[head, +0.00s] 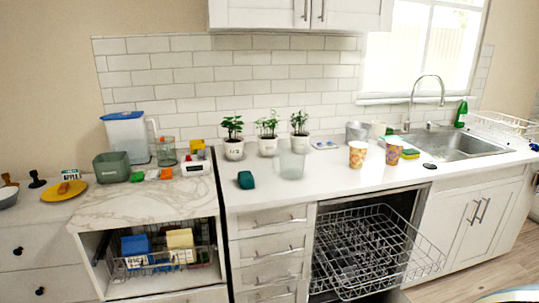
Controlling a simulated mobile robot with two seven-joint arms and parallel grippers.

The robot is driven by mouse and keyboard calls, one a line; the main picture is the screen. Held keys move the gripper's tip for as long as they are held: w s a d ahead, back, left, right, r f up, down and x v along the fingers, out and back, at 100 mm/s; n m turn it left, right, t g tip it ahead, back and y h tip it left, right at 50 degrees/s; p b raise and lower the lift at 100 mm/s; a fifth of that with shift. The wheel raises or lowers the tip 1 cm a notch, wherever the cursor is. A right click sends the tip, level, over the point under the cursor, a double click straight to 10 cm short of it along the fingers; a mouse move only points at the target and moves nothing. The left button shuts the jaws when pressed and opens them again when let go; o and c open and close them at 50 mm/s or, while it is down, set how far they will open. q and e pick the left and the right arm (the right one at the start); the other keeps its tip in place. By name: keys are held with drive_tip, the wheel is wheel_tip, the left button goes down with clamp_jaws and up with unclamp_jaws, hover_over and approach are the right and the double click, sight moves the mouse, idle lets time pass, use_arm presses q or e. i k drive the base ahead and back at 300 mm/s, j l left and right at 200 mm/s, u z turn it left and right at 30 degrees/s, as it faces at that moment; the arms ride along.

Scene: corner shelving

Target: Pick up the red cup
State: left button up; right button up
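No plainly red cup shows in the head view. Two patterned cups stand upright side by side on the white counter (330,178), right of its middle. The left one is an orange and cream cup (357,154). Neither of my grippers is in view.
An open dishwasher with its wire rack (375,250) pulled out juts forward below the cups. Potted plants (268,138) stand along the wall. The sink (455,146) is at the right. The counter front before the cups is clear.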

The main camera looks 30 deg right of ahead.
sight(358, 149)
drive_tip(key=i+z, duration=0.15)
drive_tip(key=z, duration=0.25)
drive_tip(key=i+z, duration=0.1)
drive_tip(key=z, duration=0.35)
drive_tip(key=i+z, duration=0.15)
drive_tip(key=z, duration=0.25)
drive_tip(key=i+j+z, duration=0.1)
drive_tip(key=z, duration=0.35)
